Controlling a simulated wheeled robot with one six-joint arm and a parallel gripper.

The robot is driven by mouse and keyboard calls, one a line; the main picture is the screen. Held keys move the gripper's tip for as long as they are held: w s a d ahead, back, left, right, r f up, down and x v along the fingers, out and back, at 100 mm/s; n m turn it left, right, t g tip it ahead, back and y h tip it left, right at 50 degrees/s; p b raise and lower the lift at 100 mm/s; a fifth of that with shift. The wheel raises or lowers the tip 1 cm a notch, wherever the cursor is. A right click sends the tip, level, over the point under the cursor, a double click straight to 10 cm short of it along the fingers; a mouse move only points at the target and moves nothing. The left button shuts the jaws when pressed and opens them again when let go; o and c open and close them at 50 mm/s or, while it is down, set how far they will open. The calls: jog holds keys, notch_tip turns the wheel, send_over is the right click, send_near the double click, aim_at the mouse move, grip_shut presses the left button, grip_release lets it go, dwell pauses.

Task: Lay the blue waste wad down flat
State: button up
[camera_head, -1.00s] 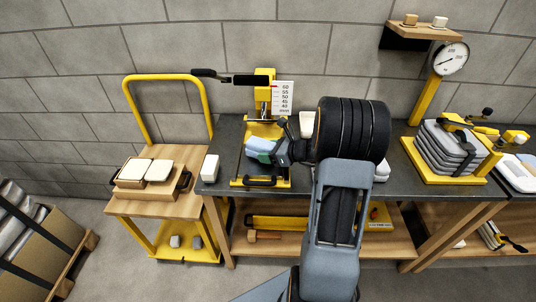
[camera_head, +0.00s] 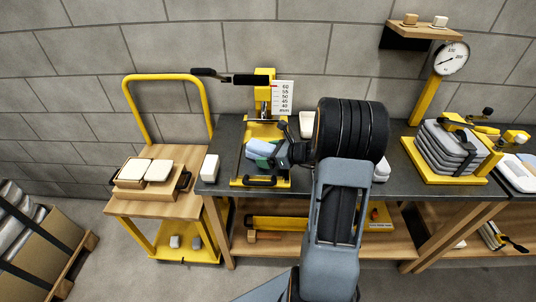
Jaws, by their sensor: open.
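The blue waste wad (camera_head: 262,148) is a light blue, rounded piece at the yellow lever press (camera_head: 262,128) on the dark bench. It lies in front of the press column, over the press's bed, with a green patch showing just under it. My gripper (camera_head: 280,152) is at the wad's right end, its jaws open. My dark wrist hides part of the jaws, and I cannot tell whether they touch the wad.
A wooden cart (camera_head: 150,190) with a yellow handle and cream blocks stands left of the bench (camera_head: 215,182). A white block (camera_head: 210,167) stands at the bench's left edge. A grey stack (camera_head: 447,150) on a yellow base and a dial gauge (camera_head: 453,58) are to the right.

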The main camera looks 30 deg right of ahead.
jog(key=shift+r, duration=0.35)
jog(key=v, duration=1.1)
jog(key=s+a+r+n+g+h, duration=0.1)
jog(key=s+a+n+g+h, duration=0.3)
jog(key=a+n, duration=0.5)
jog(key=s+a+r+n+g+h, duration=0.2)
jog(key=s+a+n, duration=0.5)
jog(key=n, duration=1.2)
jog(key=a+g+h+p, duration=0.1)
jog(key=a+h, duration=0.1)
jog(key=shift+s+a+g, duration=0.3)
jog(key=shift+s+g, duration=0.1)
